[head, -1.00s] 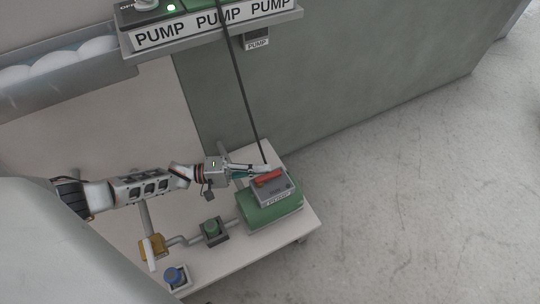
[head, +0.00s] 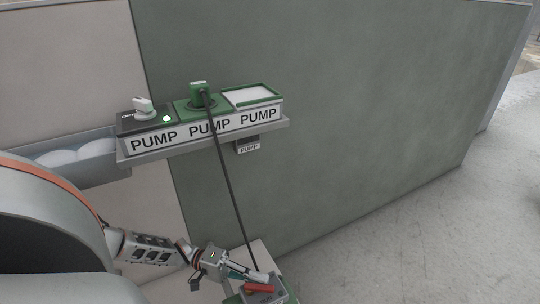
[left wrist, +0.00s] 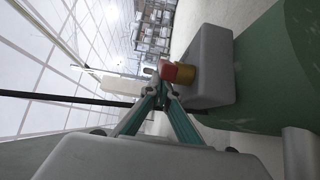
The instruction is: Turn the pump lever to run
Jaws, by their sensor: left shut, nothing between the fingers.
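The red pump lever (head: 260,288) sits on a grey box on the green pump, low in the head view. In the left wrist view the red lever end (left wrist: 169,72) shows with a brass-coloured hub beside it, on the face of the grey box (left wrist: 206,62). My left gripper (head: 265,277) is just behind the lever. Its teal fingers converge at the lever end in the wrist view (left wrist: 162,88), shut and empty. I cannot tell whether they touch the lever. My right gripper is not in view.
A shelf labelled PUMP (head: 207,134) holds a switch with a lit green lamp, a green plug and a white-topped tray. A black cable (head: 232,180) hangs from the plug down behind my gripper. The floor (head: 400,230) at right is clear.

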